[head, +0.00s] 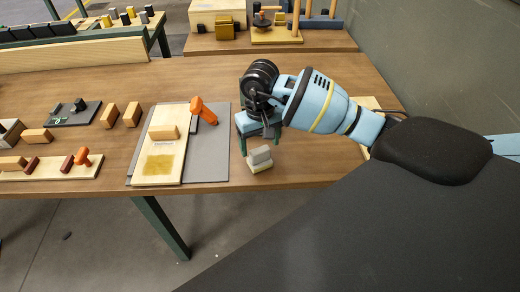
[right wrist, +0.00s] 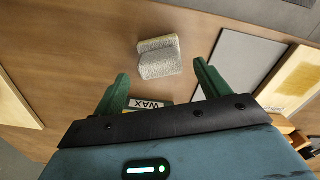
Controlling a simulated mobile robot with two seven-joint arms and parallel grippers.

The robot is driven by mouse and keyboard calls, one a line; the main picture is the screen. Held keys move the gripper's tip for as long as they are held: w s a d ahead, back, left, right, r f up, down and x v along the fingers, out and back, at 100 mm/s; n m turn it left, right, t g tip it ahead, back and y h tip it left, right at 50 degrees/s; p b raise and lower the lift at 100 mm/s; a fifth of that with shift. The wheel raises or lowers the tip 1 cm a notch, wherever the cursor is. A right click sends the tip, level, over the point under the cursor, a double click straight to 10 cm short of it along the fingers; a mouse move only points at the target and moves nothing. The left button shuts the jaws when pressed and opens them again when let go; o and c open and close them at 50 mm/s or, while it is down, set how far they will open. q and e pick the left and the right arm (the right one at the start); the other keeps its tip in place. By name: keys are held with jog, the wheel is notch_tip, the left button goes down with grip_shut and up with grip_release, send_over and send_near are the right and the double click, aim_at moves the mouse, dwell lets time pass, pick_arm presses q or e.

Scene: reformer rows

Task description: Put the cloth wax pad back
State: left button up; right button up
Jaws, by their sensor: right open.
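The cloth wax pad, a small grey block with a paler lower part (head: 260,157), lies on the brown table near its front edge. It also shows in the right wrist view (right wrist: 159,57) as a grey, rough-textured block. My right gripper (head: 259,139) is open and points down just behind the pad. In the right wrist view its two green fingers (right wrist: 163,80) are apart, with the pad just beyond their tips and nothing held. A white WAX label (right wrist: 150,104) shows between the fingers; what bears it is mostly hidden by my gripper. My left gripper is not in view.
A grey mat (head: 217,150) with a pale board (head: 150,138), a wooden block and an orange-handled tool (head: 204,111) lies left of the pad. More blocks and a tray (head: 60,175) stand farther left. Bare table lies right of the pad.

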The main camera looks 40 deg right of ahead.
aim_at(260, 150)
notch_tip(260, 150, up, 8)
jog(key=shift+r, duration=0.2)
dwell(0.3)
